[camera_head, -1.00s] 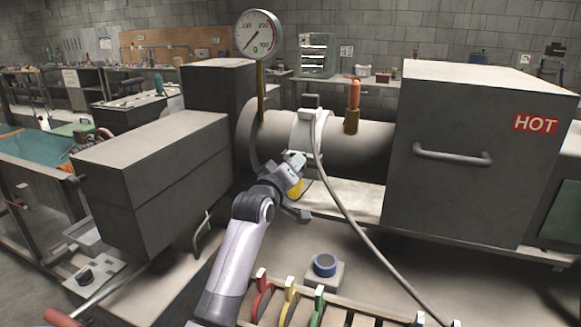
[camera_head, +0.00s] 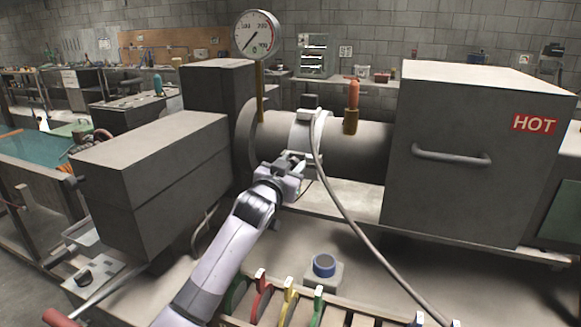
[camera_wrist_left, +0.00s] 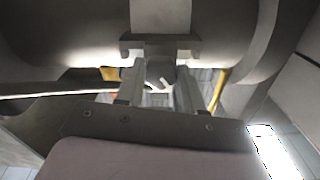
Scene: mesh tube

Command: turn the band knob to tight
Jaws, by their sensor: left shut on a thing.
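The pale band (camera_head: 302,135) wraps the grey barrel, with a small box on top and a grey cable. My left gripper (camera_head: 301,164) is at the band's near lower side, and covers the knob in the head view. In the left wrist view my gripper (camera_wrist_left: 160,78) has one finger on each side of a small dark knob (camera_wrist_left: 160,72), below a grey clamp block on the band (camera_wrist_left: 160,18). It is shut on the knob; which way the knob is set cannot be told. My right gripper is out of view.
A large grey box marked HOT (camera_head: 480,165) stands right of the barrel. A dial gauge (camera_head: 257,34) rises behind it. The cable (camera_head: 350,217) hangs down to the front right. A blue-topped button (camera_head: 324,265) and a rack of coloured tools (camera_head: 290,302) are in front.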

